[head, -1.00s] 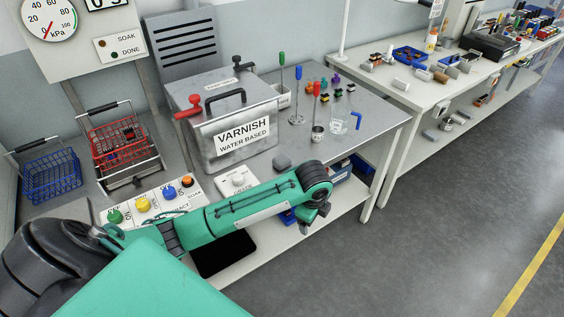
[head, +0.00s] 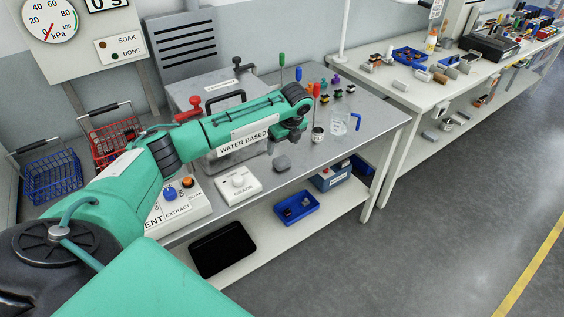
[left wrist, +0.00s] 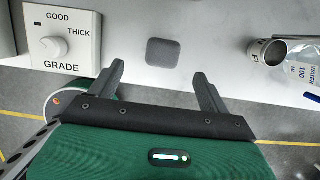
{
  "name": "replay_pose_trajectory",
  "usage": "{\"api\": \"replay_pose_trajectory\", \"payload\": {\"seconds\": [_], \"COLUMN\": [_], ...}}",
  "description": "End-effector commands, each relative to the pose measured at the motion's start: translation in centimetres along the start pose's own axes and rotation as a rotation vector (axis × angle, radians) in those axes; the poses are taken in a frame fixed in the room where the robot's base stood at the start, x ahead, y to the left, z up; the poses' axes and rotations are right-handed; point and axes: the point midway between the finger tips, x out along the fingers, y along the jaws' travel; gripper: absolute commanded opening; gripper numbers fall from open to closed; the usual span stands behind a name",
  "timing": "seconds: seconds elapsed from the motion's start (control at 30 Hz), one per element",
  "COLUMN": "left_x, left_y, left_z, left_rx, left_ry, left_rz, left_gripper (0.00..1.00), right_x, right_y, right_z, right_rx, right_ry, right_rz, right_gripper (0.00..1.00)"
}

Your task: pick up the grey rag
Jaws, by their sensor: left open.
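The grey rag (head: 281,163) is a small, dark grey, rounded square lying flat near the front edge of the metal bench top (head: 375,107). In the left wrist view the rag (left wrist: 163,53) lies on the pale surface, centred between and just beyond my fingertips. My left gripper (head: 290,139) is above the bench, over the rag's far side in the head view; its fingers are mostly hidden there. In the left wrist view my left gripper (left wrist: 159,75) has its two fingers spread wide with nothing between them. My right gripper is not in view.
A GRADE dial box (head: 238,186) is left of the rag; a small metal cup (head: 318,134) and a clear water vessel (head: 338,127) are to the right. The varnish tank (head: 195,92) stands behind my arm. A blue tray (head: 297,207) is on the lower shelf.

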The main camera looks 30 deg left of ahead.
Motion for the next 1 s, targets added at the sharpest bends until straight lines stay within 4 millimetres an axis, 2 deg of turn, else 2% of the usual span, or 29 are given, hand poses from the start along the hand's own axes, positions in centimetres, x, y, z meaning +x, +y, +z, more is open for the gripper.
{"api": "replay_pose_trajectory", "payload": {"seconds": [0.13,0.37,0.7,1.0], "left_x": [2.5,4.1,8.5,9.0], "left_y": [0.0,-0.1,-0.6,-0.6], "left_z": [-0.1,-0.1,-0.8,-0.8], "left_rx": [-0.001,0.0,-0.001,0.0], "left_ry": [0.0,0.0,-0.001,-0.002], "left_rz": [0.002,0.0,0.0,-0.002], "left_gripper": [0.8,0.8,0.8,0.78], "right_x": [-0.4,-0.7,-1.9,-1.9], "right_y": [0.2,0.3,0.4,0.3], "right_z": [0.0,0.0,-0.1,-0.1], "right_rx": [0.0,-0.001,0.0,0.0], "right_ry": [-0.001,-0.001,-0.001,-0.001], "right_rz": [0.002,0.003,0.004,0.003], "right_gripper": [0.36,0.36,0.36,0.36]}}
